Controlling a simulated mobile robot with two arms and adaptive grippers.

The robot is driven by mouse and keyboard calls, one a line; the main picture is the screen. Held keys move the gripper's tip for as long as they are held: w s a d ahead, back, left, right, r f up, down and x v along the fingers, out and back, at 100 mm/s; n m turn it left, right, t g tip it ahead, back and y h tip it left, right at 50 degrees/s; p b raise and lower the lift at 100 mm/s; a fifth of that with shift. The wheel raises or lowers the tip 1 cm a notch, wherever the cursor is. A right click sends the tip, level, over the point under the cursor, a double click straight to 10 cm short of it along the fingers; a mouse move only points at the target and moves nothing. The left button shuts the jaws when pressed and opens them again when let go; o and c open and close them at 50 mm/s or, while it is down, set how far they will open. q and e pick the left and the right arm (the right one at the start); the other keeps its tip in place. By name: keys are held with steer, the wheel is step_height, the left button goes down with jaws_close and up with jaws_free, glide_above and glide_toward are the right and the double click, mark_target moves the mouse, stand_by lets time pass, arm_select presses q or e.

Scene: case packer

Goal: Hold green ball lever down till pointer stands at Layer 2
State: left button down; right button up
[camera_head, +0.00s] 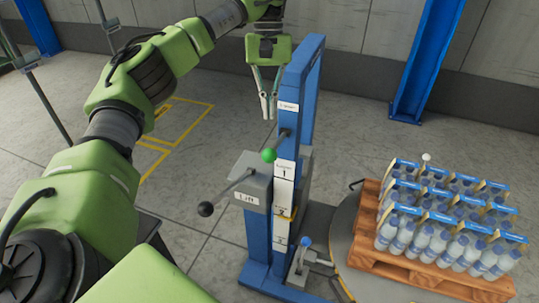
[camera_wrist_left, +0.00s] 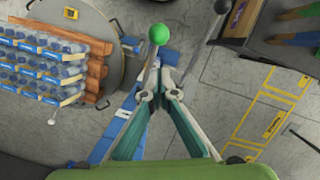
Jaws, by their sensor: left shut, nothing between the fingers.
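The green ball lever (camera_head: 268,155) sticks out from the blue post (camera_head: 308,100) of the lift. The green ball also shows in the left wrist view (camera_wrist_left: 160,34), beyond the fingertips. My left gripper (camera_head: 268,116) points down with its fingers shut and empty, above the ball and apart from it in the head view. A white strip of layer labels (camera_head: 284,171) runs down the post, with a 1 on its upper part. A small yellow mark (camera_head: 288,213), seemingly the pointer, sits lower on the strip; its exact reading is too small to tell. My right gripper is not in view.
A black ball lever (camera_head: 205,209) stands left of the post on a grey box marked Lift (camera_head: 247,194). At right, shrink-packed bottles (camera_head: 437,236) stand on a wooden pallet (camera_head: 365,246) over a round turntable (camera_head: 335,236). A small blue-topped lever (camera_head: 306,243) is low beside the post.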

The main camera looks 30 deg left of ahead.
arm_select(q)
steer(key=shift+v, duration=1.6)
